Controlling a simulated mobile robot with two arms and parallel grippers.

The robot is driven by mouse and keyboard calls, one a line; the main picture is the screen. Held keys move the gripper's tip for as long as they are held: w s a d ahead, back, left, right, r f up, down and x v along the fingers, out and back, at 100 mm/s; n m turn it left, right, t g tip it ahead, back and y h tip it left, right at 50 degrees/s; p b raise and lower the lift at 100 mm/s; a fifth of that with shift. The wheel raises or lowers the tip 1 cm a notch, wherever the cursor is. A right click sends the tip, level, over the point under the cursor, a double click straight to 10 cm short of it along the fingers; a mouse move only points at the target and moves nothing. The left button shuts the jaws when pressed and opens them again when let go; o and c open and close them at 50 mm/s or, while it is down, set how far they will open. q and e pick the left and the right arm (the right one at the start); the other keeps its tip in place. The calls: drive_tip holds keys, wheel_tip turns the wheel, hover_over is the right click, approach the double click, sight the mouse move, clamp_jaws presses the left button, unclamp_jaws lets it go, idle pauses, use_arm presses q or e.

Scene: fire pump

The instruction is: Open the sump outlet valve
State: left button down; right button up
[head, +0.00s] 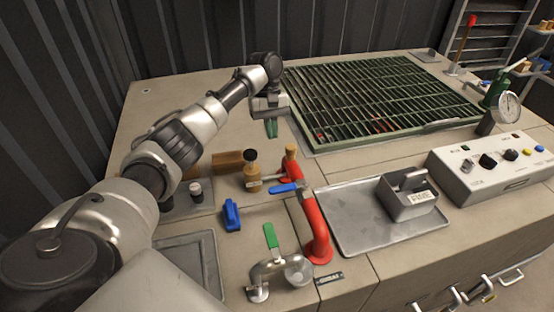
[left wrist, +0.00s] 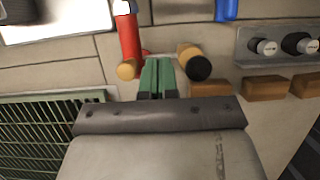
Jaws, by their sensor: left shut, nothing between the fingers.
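A red pipe (head: 317,232) stands on the bench, with a blue lever (head: 284,188) at its side. In front of it is a metal fitting (head: 266,272) with an upright green handle (head: 270,236). A small dark label (head: 329,278) lies beside it; I cannot read it, nor tell which part is the sump outlet valve. My left gripper (head: 272,129) is shut and empty, its green fingers pointing down above the bench, behind the pipe. In the left wrist view the fingers (left wrist: 157,78) are close together, between the red pipe (left wrist: 130,38) and a brass cylinder (left wrist: 192,58). My right gripper is out of view.
The brass cylinder with a black cap (head: 252,172) and a blue block (head: 231,215) stand left of the pipe. A metal tray (head: 350,215) holds a grey box (head: 408,197) on the right. A control box (head: 495,165) is farther right. A green grate (head: 380,95) fills the back.

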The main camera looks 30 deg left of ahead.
sight(289, 187)
use_arm(q)
drive_tip(key=s+d+f+p, duration=0.4)
drive_tip(key=d+f, duration=0.1)
drive_tip(key=f, duration=0.4)
drive_tip(key=shift+s+d, duration=0.35)
drive_tip(key=shift+s, duration=0.05)
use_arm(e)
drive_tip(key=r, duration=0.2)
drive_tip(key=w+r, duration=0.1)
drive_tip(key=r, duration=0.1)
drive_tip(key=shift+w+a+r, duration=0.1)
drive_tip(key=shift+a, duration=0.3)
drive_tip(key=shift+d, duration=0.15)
use_arm(q)
drive_tip(key=shift+s+d+n+p, duration=0.1)
drive_tip(key=shift+s+n+p, duration=0.15)
drive_tip(key=shift+p, duration=0.35)
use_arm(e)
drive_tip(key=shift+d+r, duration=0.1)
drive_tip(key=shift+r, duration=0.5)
